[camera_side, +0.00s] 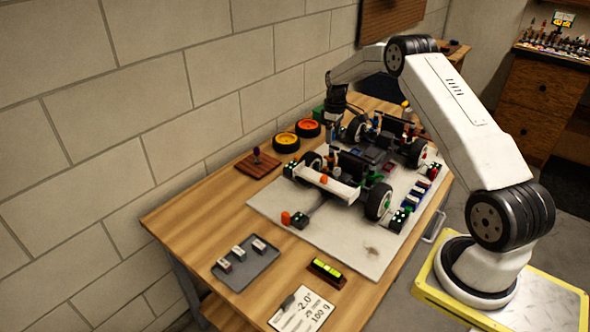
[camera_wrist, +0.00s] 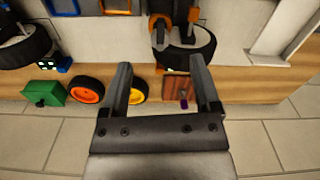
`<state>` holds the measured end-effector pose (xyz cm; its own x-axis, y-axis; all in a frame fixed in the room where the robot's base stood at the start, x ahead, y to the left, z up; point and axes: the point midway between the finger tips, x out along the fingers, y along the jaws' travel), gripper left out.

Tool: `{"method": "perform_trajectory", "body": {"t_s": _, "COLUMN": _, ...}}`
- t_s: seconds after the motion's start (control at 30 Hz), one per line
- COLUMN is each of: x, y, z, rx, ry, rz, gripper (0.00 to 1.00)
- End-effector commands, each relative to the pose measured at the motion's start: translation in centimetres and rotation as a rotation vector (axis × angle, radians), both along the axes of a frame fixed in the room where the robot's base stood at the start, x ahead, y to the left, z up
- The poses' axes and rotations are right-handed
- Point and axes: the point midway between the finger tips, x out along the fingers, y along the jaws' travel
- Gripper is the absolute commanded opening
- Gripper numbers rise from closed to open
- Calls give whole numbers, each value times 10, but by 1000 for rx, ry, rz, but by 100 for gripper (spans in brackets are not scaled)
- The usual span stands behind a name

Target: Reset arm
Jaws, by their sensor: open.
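My gripper (camera_side: 334,105) hangs from my raised arm on the wall side of the table, above and behind the racecar in the side view. In the wrist view my gripper (camera_wrist: 161,66) has its two fingers spread wide, with nothing held between them. The racecar (camera_side: 360,165) stands on a pale board (camera_side: 340,240), with its wheels and inner parts exposed. One black car wheel (camera_wrist: 187,50) shows beyond the fingers in the wrist view. The gripper's tips are small and dark in the side view.
A yellow-centred wheel (camera_side: 286,142) and an orange-centred wheel (camera_side: 308,128) lie by the wall. A green box (camera_wrist: 45,93) is beside them. A brown block (camera_side: 258,165) holds an upright tool. A grey tray (camera_side: 246,262) with small blocks, a level (camera_side: 327,270) and a readout card (camera_side: 302,311) lie in front.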

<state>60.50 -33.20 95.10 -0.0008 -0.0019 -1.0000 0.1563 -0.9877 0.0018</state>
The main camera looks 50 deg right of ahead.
Motion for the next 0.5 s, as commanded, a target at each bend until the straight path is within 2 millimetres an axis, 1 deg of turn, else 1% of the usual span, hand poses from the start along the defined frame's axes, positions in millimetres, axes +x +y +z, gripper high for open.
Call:
{"method": "perform_trajectory", "body": {"t_s": 0.17, "x": 1, "y": 8, "z": 4, "rx": -2, "ry": -4, "rz": 0, "gripper": 79}}
{"method": "perform_trajectory", "body": {"t_s": 0.27, "x": 3, "y": 20, "z": 10, "rx": -6, "ry": -11, "rz": -5, "gripper": 79}}
{"method": "perform_trajectory", "body": {"t_s": 0.37, "x": 3, "y": 38, "z": 18, "rx": -11, "ry": -19, "rz": -11, "gripper": 79}}
{"method": "perform_trajectory", "body": {"t_s": 0.5, "x": 2, "y": 71, "z": 32, "rx": -18, "ry": -37, "rz": -22, "gripper": 79}}
